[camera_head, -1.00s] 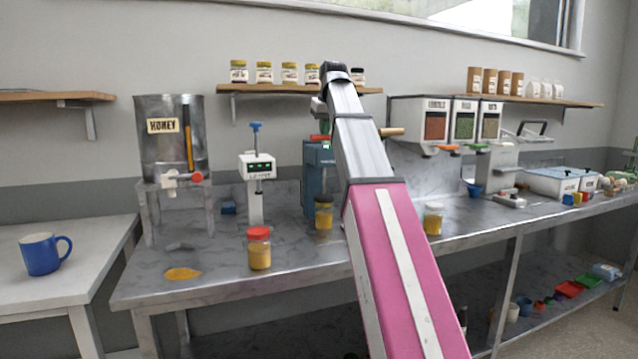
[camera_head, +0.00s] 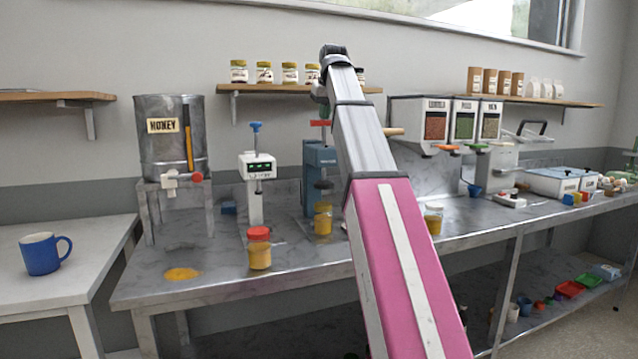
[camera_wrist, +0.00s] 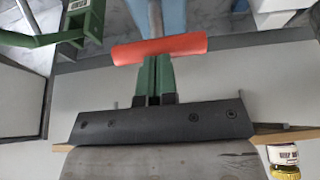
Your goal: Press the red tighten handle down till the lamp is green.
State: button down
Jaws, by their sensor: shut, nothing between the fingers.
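The blue capping machine (camera_head: 314,168) stands on the steel bench, partly behind my arm. Its red handle (camera_head: 320,123) is raised above the body. In the wrist view the red handle (camera_wrist: 160,48) lies crosswise just beyond my fingertips; I cannot tell whether they touch it. My gripper (camera_wrist: 156,62) is shut and empty; in the head view it is mostly hidden by the arm. A jar with yellow content (camera_head: 322,220) stands under the machine's dark press head (camera_head: 323,185), with a gap between them. No lit lamp can be made out on the machine.
A white machine with a blue knob (camera_head: 257,168) and a red-lidded jar (camera_head: 259,248) stand to the left. The honey tank (camera_head: 170,135) is farther left. A wall shelf with jars (camera_head: 264,73) is close behind; dispensers (camera_head: 436,125) are to the right.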

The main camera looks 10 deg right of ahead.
jog(key=shift+r, duration=3.65)
